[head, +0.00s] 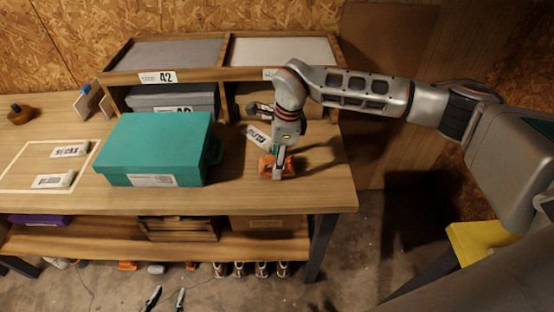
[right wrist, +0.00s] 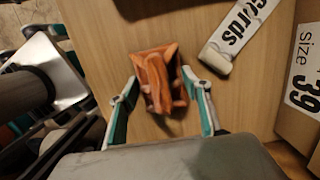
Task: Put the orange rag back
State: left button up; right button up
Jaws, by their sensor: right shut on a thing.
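The orange rag (head: 266,166) is a small crumpled bundle on the right part of the wooden workbench top (head: 322,180). My right gripper (head: 279,170), on the arm that comes in from the right, points down over it. In the right wrist view the rag (right wrist: 153,82) sits between the two teal-and-grey fingers of that gripper (right wrist: 160,76), which is shut on it. The rag looks at bench height; I cannot tell whether it touches the top.
A teal box (head: 150,145) stands left of the rag. Behind are wooden cubbies with a grey box (head: 172,97). A white label (right wrist: 238,35) lies close to the rag. A lower shelf (head: 110,241) holds boxes. The bench's right edge is close.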

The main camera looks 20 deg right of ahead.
jog(key=shift+f, duration=0.1)
jog(key=o, duration=1.1)
jog(key=shift+r, duration=0.25)
jog(key=r, duration=0.4)
jog(key=d+r, duration=0.1)
jog(key=r, duration=0.6)
jog(key=shift+s+d+r, duration=0.25)
jog(key=shift+d+r, duration=0.05)
jog(key=shift+d, duration=0.05)
